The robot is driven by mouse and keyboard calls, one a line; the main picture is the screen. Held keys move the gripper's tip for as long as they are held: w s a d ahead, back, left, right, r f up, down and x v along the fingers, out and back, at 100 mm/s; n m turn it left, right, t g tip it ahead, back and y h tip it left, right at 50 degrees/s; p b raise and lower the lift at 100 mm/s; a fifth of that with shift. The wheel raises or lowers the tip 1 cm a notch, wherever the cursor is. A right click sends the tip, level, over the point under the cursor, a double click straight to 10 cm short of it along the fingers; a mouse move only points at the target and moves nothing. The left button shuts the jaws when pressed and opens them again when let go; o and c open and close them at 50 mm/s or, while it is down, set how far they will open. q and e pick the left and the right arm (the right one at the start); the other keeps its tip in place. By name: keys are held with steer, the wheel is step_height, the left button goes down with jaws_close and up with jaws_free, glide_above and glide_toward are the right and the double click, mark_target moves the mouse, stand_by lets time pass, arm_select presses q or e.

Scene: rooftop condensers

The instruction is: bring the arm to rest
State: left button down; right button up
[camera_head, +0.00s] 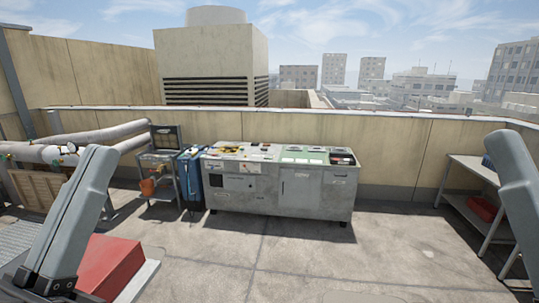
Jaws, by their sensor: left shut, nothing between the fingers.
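My left arm rises from the lower left corner as a grey link. My left gripper (50,287) shows only in small part, as dark pieces at the bottom left edge; it is shut and empty. The fingertips are hard to make out. My right arm's grey link enters at the right edge, and its gripper is out of view. Both arms are apart from the workbench (280,197), which stands in the middle against the parapet.
Small items lie on the bench top. A blue case (190,180) and a small cart (160,181) stand at its left. A red box (108,268) is at lower left. A metal shelf (474,167) with a red item stands right. The middle floor is clear.

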arm_select(q)
steer(key=s+a+r+n+t+y, duration=0.1)
steer(key=s+a+r+n+y, duration=0.2)
steer(key=s+y, duration=0.15)
step_height(320, 180, up, 31)
steer(key=y+p, duration=0.1)
steer(key=p, duration=3.1)
steer(key=shift+w+a, duration=0.25)
steer(key=shift+w, duration=0.2)
